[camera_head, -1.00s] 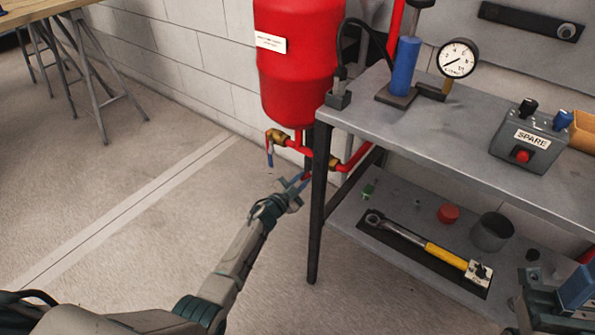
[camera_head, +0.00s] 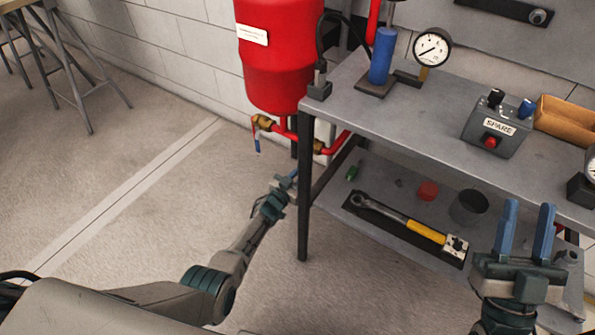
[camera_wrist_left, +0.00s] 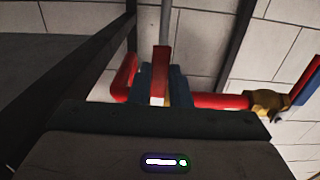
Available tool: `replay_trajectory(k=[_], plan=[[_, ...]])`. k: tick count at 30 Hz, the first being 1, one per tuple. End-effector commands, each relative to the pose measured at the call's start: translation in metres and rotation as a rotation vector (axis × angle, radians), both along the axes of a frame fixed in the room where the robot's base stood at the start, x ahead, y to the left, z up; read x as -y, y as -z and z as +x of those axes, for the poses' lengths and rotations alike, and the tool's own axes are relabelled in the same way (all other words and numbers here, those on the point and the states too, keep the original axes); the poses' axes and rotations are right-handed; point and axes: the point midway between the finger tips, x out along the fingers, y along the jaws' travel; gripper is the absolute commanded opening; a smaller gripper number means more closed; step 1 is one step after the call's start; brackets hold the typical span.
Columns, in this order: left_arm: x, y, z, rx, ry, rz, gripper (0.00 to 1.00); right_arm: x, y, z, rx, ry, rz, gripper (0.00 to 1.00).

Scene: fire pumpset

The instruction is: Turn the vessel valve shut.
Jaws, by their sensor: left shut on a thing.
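The red vessel (camera_head: 283,60) stands against the wall with red pipework and brass valves below it. One brass valve (camera_head: 262,122) at the left has a blue lever (camera_head: 257,144) hanging down; this brass valve (camera_wrist_left: 266,102) also shows at the right of the left wrist view. My left gripper (camera_head: 289,182) is low beside the front table leg. In the left wrist view its blue fingers (camera_wrist_left: 164,88) are shut on a red valve lever (camera_wrist_left: 160,72). The valve body behind that lever is mostly hidden. My right gripper (camera_head: 527,232) is open and empty at the lower right.
The steel table (camera_head: 390,120) stands right of my left arm; its front leg (camera_head: 304,200) is very close to the left gripper. A wrench with a yellow handle (camera_head: 425,230) lies on the lower shelf. A spare box (camera_head: 495,128) and gauge (camera_head: 432,47) sit on top.

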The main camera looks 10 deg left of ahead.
Motion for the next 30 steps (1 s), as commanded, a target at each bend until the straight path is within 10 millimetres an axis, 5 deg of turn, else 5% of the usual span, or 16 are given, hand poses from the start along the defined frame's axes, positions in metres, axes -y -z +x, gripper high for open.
replay_trajectory(k=[15, 16, 19, 30], plan=[[0.0022, 0.0004, -0.0009, -0.008, 0.0, -0.023, 0.0, 0.0002, 0.006, 0.004, -0.044, 0.0, 0.003, 0.36], [0.0022, 0.0004, -0.0009, -0.008, 0.0, -0.023, 0.19, 0.0002, 0.006, 0.004, -0.044, 0.0, 0.003, 0.36], [0.0021, 0.0004, -0.0009, -0.008, 0.0, -0.022, 0.38, 0.0002, 0.0059, 0.0039, -0.044, 0.0, 0.003, 0.36], [0.0009, -0.0001, -0.0024, -0.007, 0.0, -0.02, 0.39, 0.0004, 0.0052, 0.0047, -0.049, 0.0, 0.003, 0.36]])
